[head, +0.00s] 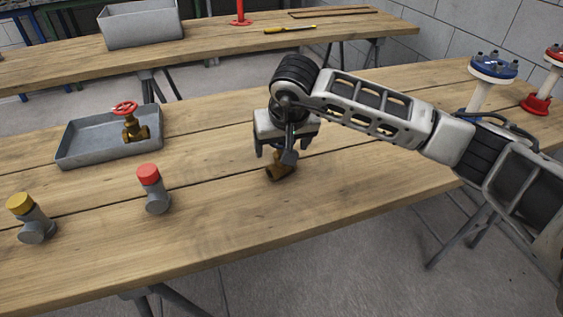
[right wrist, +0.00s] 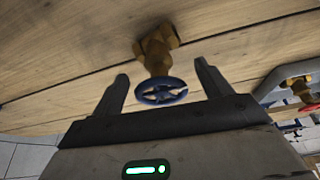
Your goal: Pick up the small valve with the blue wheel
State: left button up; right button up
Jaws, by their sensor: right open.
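The small valve with the blue wheel lies on the near table. Its brass body (head: 279,168) shows below my right gripper in the head view, where the wheel is hidden by the gripper. In the right wrist view the blue wheel (right wrist: 161,91) faces the camera, with the brass body behind it. My right gripper (head: 281,152) is open, and its two fingers (right wrist: 162,83) stand on either side of the wheel without visible contact. My left gripper is not in view.
A grey tray (head: 75,150) on the left holds a brass valve with a red wheel (head: 125,108). Red-capped (head: 150,175) and yellow-capped (head: 20,204) grey fittings stand at the front left. A blue flanged piece (head: 493,66) stands far right. Table around the valve is clear.

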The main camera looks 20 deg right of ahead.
jog(key=shift+x, duration=1.6)
jog(key=c, duration=1.3)
